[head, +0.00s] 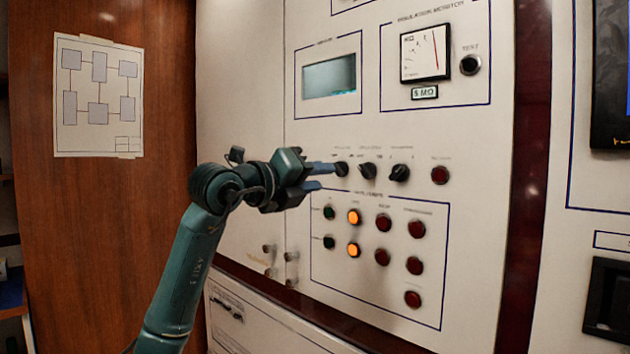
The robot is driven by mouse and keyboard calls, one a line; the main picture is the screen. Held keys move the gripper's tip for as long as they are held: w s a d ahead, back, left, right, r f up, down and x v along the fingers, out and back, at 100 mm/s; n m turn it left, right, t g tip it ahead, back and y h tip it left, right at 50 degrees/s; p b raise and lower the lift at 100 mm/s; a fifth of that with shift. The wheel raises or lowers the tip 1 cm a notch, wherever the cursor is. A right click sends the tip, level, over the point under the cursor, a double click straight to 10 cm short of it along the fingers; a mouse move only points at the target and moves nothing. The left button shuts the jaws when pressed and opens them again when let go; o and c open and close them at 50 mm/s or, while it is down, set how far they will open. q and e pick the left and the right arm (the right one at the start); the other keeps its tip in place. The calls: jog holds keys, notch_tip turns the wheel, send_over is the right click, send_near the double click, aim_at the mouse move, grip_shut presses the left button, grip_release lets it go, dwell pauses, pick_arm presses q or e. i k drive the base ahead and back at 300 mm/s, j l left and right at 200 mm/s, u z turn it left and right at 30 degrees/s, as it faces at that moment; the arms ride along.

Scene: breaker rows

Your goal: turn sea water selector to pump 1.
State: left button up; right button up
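Three black rotary selector knobs sit in a row on the white panel in the head view: a left knob (341,169), a middle knob (368,171) and a right knob (400,173). The small labels above them are too blurred to tell which is the sea water selector. My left gripper (328,177) comes in from the left with its two blue fingers apart, one above the other. The upper fingertip is at the left knob's left edge in the picture; I cannot tell whether it touches. Nothing shows between the fingers. My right gripper is not in view.
A red button (440,175) is right of the knobs. Below is a framed group of lamps and buttons, including a lit orange lamp (354,216). A meter (425,53) and a display (330,77) are above. A wooden wall (110,230) stands at left.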

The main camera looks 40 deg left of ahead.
aim_at(400, 172)
jog(key=k+l, duration=0.8)
jog(key=l, duration=0.15)
